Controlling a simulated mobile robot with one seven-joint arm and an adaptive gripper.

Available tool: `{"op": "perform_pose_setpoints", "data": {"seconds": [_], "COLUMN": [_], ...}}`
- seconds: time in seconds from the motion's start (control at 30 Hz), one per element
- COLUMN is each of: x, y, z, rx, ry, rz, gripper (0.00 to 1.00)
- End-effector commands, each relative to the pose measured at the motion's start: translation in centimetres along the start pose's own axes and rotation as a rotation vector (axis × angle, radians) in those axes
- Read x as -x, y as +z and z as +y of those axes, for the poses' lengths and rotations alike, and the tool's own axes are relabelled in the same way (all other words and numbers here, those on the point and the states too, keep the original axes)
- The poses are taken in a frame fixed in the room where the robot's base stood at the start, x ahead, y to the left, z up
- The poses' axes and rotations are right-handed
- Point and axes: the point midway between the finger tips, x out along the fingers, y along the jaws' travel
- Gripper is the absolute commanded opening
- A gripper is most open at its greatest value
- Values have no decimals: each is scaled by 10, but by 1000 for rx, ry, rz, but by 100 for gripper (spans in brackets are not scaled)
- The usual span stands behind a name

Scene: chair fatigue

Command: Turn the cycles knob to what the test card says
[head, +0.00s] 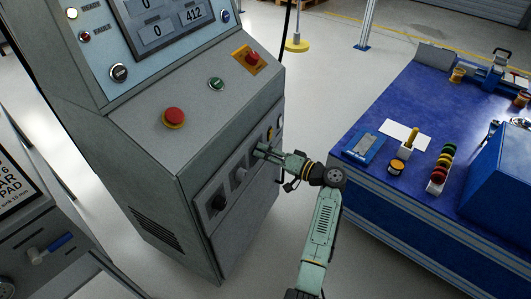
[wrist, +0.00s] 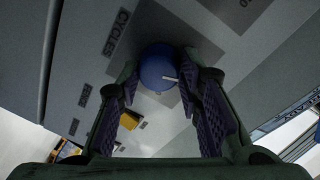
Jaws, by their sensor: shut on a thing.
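The cycles knob (wrist: 158,66) is a round blue knob with a white pointer line, seen in the wrist view. The label CYCLES (wrist: 118,33) is printed beside it on the grey panel. My gripper (wrist: 162,88) has its two ribbed fingers on either side of the knob, shut on it. In the head view my gripper (head: 266,151) is at the cabinet's lower front panel and hides the knob. A white sheet (head: 396,130) and a blue-framed card or tablet (head: 363,148) lie on the blue bench. I cannot read either, nor tell which is the test card.
The same panel carries a black knob (head: 218,202) and a grey knob (head: 240,174). The blue bench (head: 405,90) stands to the right, with open floor between.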

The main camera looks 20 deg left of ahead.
Motion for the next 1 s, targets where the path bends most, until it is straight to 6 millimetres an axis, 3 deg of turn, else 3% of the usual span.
{"op": "perform_pose_setpoints", "data": {"seconds": [0.43,0.47,0.77,1.0], "x": [0,0,0,0], "y": [0,0,0,0], "z": [0,0,0,0], "rx": [-12,-12,-12,-11], "ry": [-1,-1,0,0], "rz": [-2,-2,-1,-1], "gripper": [5,33,53,53]}}
